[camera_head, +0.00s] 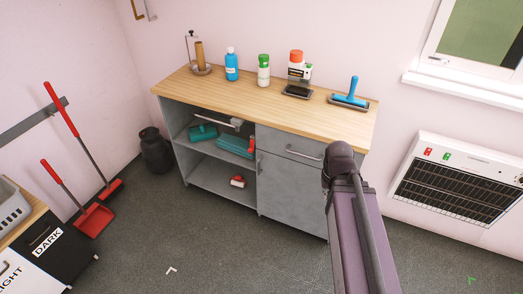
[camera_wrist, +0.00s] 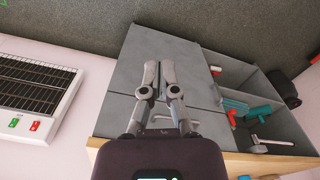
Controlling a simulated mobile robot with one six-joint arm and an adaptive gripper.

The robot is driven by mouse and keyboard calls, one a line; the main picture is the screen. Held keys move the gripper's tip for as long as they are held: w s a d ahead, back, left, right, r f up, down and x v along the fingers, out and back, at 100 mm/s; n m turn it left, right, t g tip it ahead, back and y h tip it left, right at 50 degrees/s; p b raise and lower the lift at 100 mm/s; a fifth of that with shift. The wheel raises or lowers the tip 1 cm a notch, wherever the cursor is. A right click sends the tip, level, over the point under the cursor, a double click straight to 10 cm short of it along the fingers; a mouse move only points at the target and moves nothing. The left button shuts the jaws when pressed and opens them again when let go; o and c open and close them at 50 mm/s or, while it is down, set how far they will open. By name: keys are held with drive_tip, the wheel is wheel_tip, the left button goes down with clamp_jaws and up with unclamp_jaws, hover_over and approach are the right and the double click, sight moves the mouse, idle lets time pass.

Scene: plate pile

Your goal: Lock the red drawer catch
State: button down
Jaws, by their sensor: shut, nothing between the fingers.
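A small red piece (camera_head: 251,147), which looks like the catch, sits at the upright edge between the open shelves and the closed drawer (camera_head: 285,144). A red piece (camera_wrist: 232,118) at the same edge shows in the wrist view. Whether it is locked is too small to tell. My gripper (camera_wrist: 159,70) is shut and empty in front of the grey cabinet front, to the left of the red piece in the wrist view. In the head view my arm hides the gripper.
The grey cabinet has a wooden top (camera_head: 240,95) with bottles and a blue-handled squeegee (camera_head: 351,92). A heater (camera_head: 462,178) hangs on the right wall. The floor in front of the cabinet is mostly clear.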

drive_tip(key=shift+s+d, duration=0.15)
drive_tip(key=shift+d, duration=0.15)
drive_tip(key=shift+d, duration=0.1)
drive_tip(key=w+a+f+m+t+y+b, duration=0.2)
drive_tip(key=w+a+f+b, duration=0.4)
drive_tip(key=w+b, duration=0.3)
drive_tip(key=w+a+f+m+t+y+b, duration=0.3)
drive_tip(key=w+a+f+t+b, duration=0.2)
drive_tip(key=w, duration=0.9)
drive_tip(key=w+a+f+m+t+y+b, duration=0.2)
drive_tip(key=w+a+f+b, duration=0.5)
drive_tip(key=b, duration=0.8)
drive_tip(key=shift+w+a+m+t+y, duration=0.4)
drive_tip(key=shift+w+a+t+y, duration=0.3)
drive_tip(key=shift+w+a, duration=1.45)
drive_tip(key=shift+w+d, duration=0.35)
